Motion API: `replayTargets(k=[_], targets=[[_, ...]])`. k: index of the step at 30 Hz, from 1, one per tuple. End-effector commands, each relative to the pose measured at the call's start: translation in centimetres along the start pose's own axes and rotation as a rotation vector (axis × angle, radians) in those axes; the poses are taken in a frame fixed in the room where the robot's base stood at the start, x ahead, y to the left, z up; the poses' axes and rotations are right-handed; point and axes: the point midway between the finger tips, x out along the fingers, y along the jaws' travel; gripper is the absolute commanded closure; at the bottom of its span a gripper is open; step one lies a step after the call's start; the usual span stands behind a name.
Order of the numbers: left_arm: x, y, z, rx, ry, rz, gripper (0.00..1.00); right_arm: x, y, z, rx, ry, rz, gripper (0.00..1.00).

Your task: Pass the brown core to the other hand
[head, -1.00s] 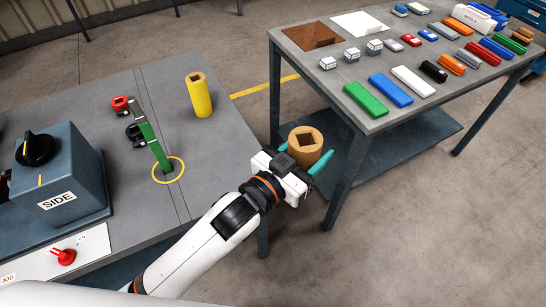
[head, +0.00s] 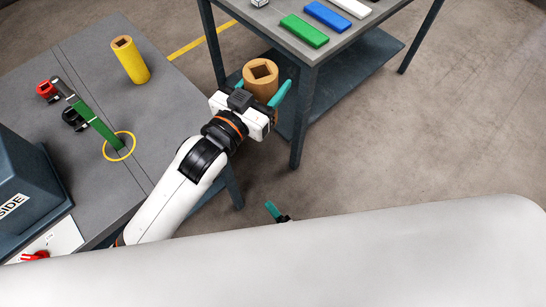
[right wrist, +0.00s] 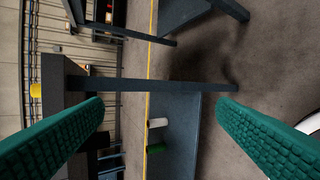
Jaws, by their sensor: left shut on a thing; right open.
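The brown core (head: 261,79) is a short round piece with a square hole in its top. My left gripper (head: 266,92) is shut on it, teal fingers on either side, and holds it upright in the air between the two tables. My right gripper shows in the head view only as a teal fingertip (head: 272,210) past the edge of my white body. In the right wrist view its two teal fingers (right wrist: 160,130) are wide apart with nothing between them. The brown core cannot be made out in that view.
The left table (head: 100,65) holds a yellow cylinder (head: 130,60), a green bar (head: 95,125) in a yellow ring and the SIDE box (head: 25,195). The other table (head: 288,48) carries coloured blocks, including a green one (head: 304,30). The floor at right is open.

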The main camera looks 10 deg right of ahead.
Motion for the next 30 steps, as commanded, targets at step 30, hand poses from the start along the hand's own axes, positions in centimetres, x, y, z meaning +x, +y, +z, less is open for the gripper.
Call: replayTargets(k=[30], targets=[[0.0,0.0,0.1,0.0,-0.003,0.0,0.77,-11.0,31.1,5.5,1.748,0.092,0.671,0.19]])
